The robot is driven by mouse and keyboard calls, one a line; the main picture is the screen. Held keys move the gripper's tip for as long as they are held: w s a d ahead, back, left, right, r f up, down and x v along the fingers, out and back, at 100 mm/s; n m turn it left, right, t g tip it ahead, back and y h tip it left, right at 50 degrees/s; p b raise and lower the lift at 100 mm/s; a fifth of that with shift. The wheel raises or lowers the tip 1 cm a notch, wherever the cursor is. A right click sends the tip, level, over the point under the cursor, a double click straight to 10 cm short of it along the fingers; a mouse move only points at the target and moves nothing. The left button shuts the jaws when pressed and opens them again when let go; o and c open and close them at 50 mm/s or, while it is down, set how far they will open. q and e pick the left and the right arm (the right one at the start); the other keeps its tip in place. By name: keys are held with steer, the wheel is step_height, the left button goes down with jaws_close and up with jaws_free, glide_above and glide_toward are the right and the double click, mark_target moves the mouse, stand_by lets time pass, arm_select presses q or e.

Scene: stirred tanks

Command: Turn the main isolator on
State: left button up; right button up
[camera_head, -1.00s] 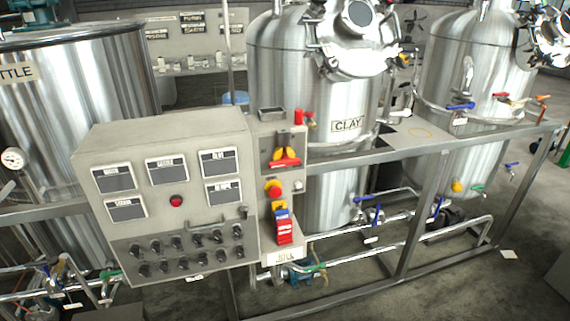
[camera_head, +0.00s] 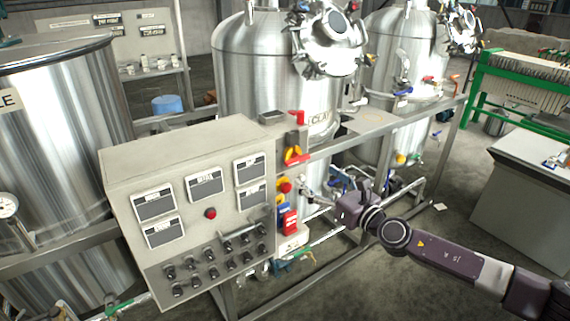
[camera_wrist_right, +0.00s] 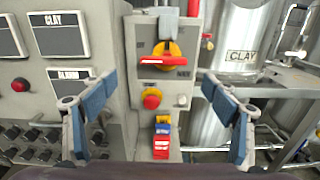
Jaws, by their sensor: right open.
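The main isolator is a red rotary handle on a yellow plate (camera_head: 296,156), on the narrow grey panel at the right side of the control cabinet. In the right wrist view the isolator (camera_wrist_right: 161,61) is centred in the upper middle, its red handle lying roughly level. My right gripper (camera_wrist_right: 160,110) is open and empty, with one blue-padded finger at each side of the panel in that view. In the head view my right gripper (camera_head: 338,202) is right of the panel and apart from it. My left gripper is not in view.
Below the isolator are a red button on yellow (camera_wrist_right: 151,98) and red and blue tags (camera_wrist_right: 161,138). The grey control cabinet (camera_head: 190,150) is at left. A steel frame rail (camera_head: 400,120) runs right past the CLAY tank (camera_head: 270,75).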

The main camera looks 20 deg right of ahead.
mark_target(299, 161)
steer(key=w, duration=0.3)
steer(key=shift+w+r+p, duration=0.15)
steer(key=shift+w+p, duration=0.2)
steer(key=x, duration=0.3)
steer(key=shift+a, duration=0.4)
steer(key=shift+w+a+r, duration=0.1)
steer(key=shift+w+a, duration=0.05)
steer(key=shift+w, duration=0.35)
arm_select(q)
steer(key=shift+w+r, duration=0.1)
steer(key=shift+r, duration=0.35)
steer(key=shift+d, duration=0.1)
arm_select(e)
steer(key=c, duration=1.2)
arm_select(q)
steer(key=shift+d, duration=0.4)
arm_select(e)
steer(key=shift+o, duration=0.2)
